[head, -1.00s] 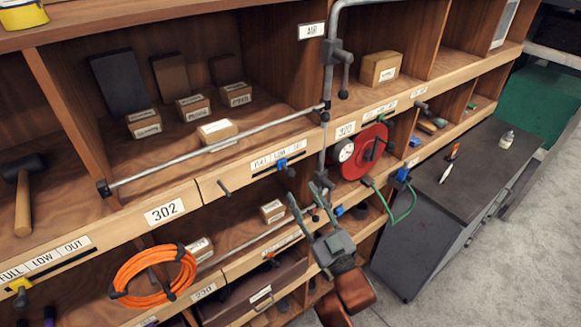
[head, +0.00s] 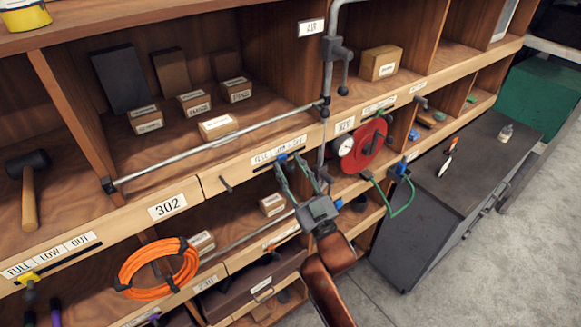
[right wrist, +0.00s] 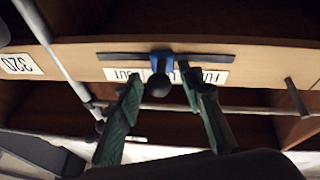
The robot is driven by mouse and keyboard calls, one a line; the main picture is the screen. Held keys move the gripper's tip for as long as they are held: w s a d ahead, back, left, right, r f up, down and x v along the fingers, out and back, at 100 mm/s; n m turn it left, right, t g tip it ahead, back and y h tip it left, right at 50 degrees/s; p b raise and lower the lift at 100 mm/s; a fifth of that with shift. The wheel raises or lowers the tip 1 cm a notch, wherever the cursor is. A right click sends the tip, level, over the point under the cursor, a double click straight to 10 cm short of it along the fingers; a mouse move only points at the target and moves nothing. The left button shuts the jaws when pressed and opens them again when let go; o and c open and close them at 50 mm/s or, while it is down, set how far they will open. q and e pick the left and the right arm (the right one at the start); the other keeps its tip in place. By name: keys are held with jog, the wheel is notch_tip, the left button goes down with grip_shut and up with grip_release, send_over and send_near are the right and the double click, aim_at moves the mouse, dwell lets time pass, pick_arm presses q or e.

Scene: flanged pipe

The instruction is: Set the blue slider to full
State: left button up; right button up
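The blue slider (head: 282,158) sits in a dark slot on the shelf's front rail, under a FULL, LOW, OUT label strip (head: 266,154). It stands near the middle of the strip, around LOW. In the right wrist view the blue slider (right wrist: 161,61) shows upside down with a dark round knob (right wrist: 158,86); FULL is right of it and OUT left. My right gripper (head: 288,163) has its fingers apart in front of the slider. In the right wrist view my right gripper (right wrist: 161,76) has one green-padded finger either side of the knob, with gaps visible. My left gripper is not in view.
A metal rail (head: 220,147) runs along the shelf above the slot, and a vertical pipe (head: 331,80) stands right of it. A small peg (head: 225,184) sticks out left of the slot. A red reel (head: 363,147) is to the right. A yellow slider (head: 28,278) is far left.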

grip_shut()
dwell(0.3)
